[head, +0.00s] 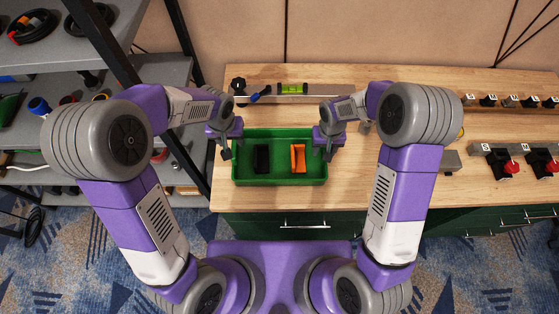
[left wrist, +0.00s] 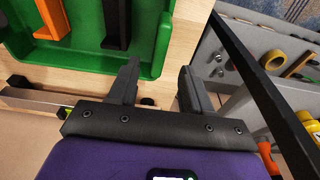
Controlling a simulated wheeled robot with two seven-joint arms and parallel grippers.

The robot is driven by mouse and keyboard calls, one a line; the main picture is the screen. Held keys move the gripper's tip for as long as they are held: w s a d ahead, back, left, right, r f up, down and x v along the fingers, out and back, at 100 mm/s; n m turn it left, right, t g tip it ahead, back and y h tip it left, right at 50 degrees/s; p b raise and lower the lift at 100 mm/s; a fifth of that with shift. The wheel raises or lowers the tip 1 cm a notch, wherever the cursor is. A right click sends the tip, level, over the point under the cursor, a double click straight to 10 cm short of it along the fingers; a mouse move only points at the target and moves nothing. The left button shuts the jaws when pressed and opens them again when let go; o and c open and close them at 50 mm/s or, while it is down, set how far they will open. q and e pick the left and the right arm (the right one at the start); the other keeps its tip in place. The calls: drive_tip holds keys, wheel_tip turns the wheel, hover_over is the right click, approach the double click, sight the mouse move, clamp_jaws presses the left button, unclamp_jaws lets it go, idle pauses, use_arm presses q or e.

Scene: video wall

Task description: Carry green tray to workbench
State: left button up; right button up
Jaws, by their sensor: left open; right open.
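The green tray (head: 280,181) rests on the wooden workbench (head: 400,185) near its front edge. A black item (head: 262,159) and an orange item (head: 298,158) lie inside it. My left gripper (head: 226,150) is open at the tray's left end, and my right gripper (head: 328,150) is open at its right end. In the left wrist view the open left fingers (left wrist: 160,85) are close to the tray's end wall (left wrist: 160,45). I cannot tell whether they touch it. The outer edges of the tray's ends are partly hidden by the grippers in the head view.
A level with a green vial (head: 291,89) lies behind the tray. Red-knobbed clamps (head: 512,168) stand at the right of the bench. A grey shelf rack (head: 150,75) with tools is at the left. The bench right of my right gripper has bare space.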

use_arm(q)
drive_tip(key=r, duration=0.3)
drive_tip(key=shift+s, duration=0.2)
drive_tip(key=shift+r, duration=0.15)
use_arm(e)
drive_tip(key=shift+r, duration=0.25)
wheel_tip(320, 180, up, 12)
drive_tip(key=shift+f, duration=0.25)
use_arm(q)
drive_tip(key=shift+s, duration=0.1)
use_arm(e)
drive_tip(key=shift+s, duration=0.1)
